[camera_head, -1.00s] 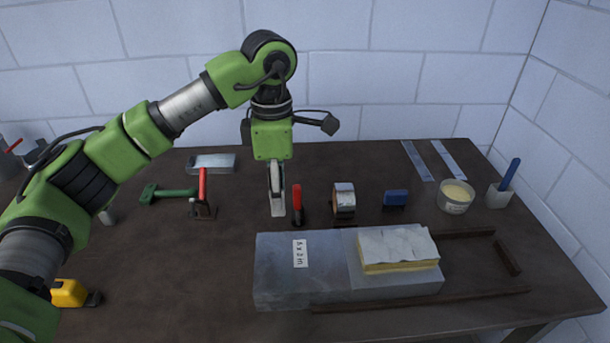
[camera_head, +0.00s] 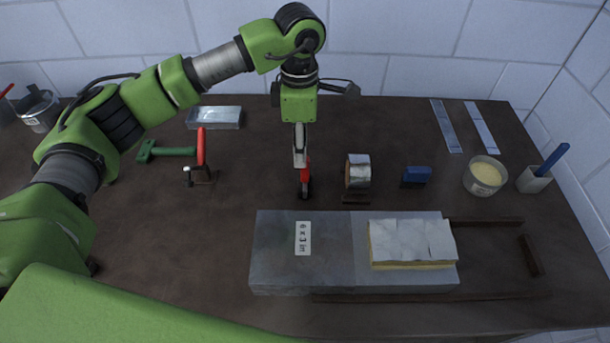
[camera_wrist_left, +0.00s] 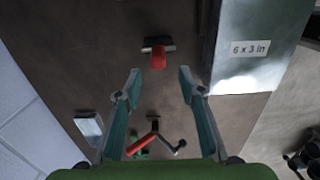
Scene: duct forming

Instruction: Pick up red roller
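The red roller (camera_head: 305,183) has a red handle and a dark roller end, and sits on the table just behind the long grey duct block. In the left wrist view the red roller (camera_wrist_left: 158,60) lies ahead of the fingertips, centred on the gap. My left gripper (camera_head: 301,158) points down above it and overlaps its handle in the head view. The left wrist view shows my left gripper (camera_wrist_left: 158,76) with its fingers apart and nothing between the tips. My right gripper is out of view.
The grey duct block (camera_head: 300,265) lies in front, labelled 6 x 3 in. A tape roll (camera_head: 358,172) stands to the right of the roller. A red-handled tool (camera_head: 201,148) and a green-handled hammer (camera_head: 170,152) lie to the left. The table's left front is clear.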

